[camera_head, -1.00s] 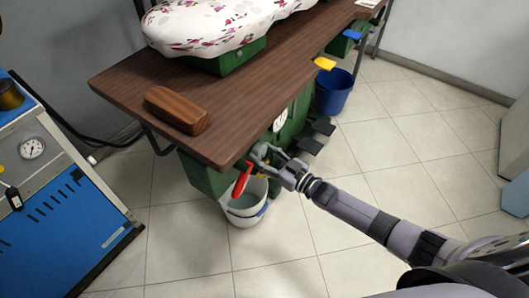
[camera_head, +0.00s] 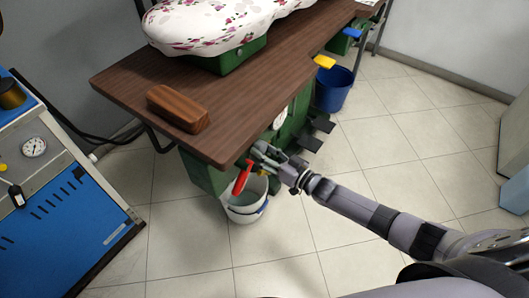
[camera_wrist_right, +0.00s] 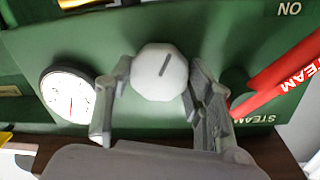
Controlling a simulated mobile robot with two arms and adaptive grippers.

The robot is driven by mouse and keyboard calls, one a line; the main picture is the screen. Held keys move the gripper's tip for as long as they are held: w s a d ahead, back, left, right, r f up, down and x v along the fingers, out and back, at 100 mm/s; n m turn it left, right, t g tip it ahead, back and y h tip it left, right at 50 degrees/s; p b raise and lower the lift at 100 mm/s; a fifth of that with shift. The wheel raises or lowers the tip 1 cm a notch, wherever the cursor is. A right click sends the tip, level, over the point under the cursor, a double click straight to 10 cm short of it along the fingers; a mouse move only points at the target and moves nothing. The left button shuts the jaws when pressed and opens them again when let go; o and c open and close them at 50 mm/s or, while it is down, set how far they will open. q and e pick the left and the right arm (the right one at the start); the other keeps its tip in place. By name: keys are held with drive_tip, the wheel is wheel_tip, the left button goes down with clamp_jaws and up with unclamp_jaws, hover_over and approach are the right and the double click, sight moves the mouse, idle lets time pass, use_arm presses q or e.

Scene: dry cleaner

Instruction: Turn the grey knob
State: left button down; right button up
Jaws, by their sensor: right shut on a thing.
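The grey knob (camera_wrist_right: 160,72), pale and rounded with a dark line on its face, sits on the green steam panel (camera_wrist_right: 225,50) in the right wrist view. The fingers of my right gripper (camera_head: 266,155) are on both sides of it, shut on it. In the head view this gripper is at the green machine below the front corner of the brown table, and it hides the knob. My left gripper is not in view.
A red lever (camera_head: 242,178) is close to the right gripper, above a white bucket (camera_head: 232,214). A round gauge (camera_wrist_right: 68,95) is beside the knob. The brown tabletop (camera_head: 240,100) overhangs the panel. Open tiled floor lies to the right.

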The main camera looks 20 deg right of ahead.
drive_tip(key=shift+f, duration=0.1)
drive_tip(key=o, duration=1.2)
drive_tip(key=shift+c, duration=0.2)
drive_tip(key=shift+s, duration=0.1)
drive_tip(key=v, duration=1.1)
drive_tip(key=shift+s+d, duration=0.3)
